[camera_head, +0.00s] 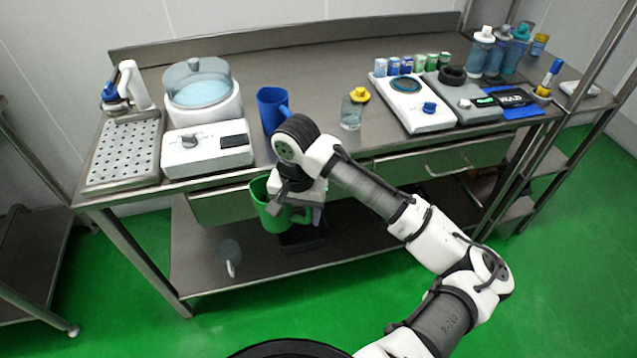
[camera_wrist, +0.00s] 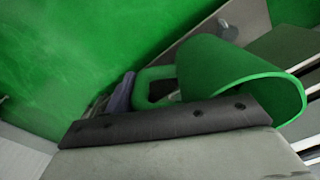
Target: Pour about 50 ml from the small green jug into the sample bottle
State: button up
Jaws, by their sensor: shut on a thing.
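The small green jug (camera_head: 268,207) hangs in front of the table's front edge, below the top, over the lower shelf. My gripper (camera_head: 298,203) is shut on its handle side. In the wrist view the jug (camera_wrist: 225,75) shows its open mouth toward the right and its handle (camera_wrist: 145,88) by the dark gripper edge; the fingertips are mostly hidden. What is inside the jug cannot be seen. A clear bottle (camera_head: 350,116) with a yellow top, likely the sample bottle, stands on the table to the right of my gripper, apart from the jug.
A blue jug (camera_head: 272,108) stands near the front edge beside a white bath unit (camera_head: 208,148). A white scale (camera_head: 410,108) and a grey device (camera_head: 470,106) stand right of the bottle. Several small vials and blue bottles (camera_head: 481,52) stand behind. The table's back middle is clear.

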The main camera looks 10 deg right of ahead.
jog(key=w+a+f+n, duration=0.2)
jog(key=a+f, duration=0.1)
jog(key=f, duration=0.6)
jog(key=w+a+f+n, duration=0.2)
jog(key=a+f+n, duration=0.1)
jog(key=f, duration=0.7)
jog(key=shift+w+a+f, duration=0.25)
jog(key=shift+a, duration=0.4)
jog(key=shift+d, duration=0.1)
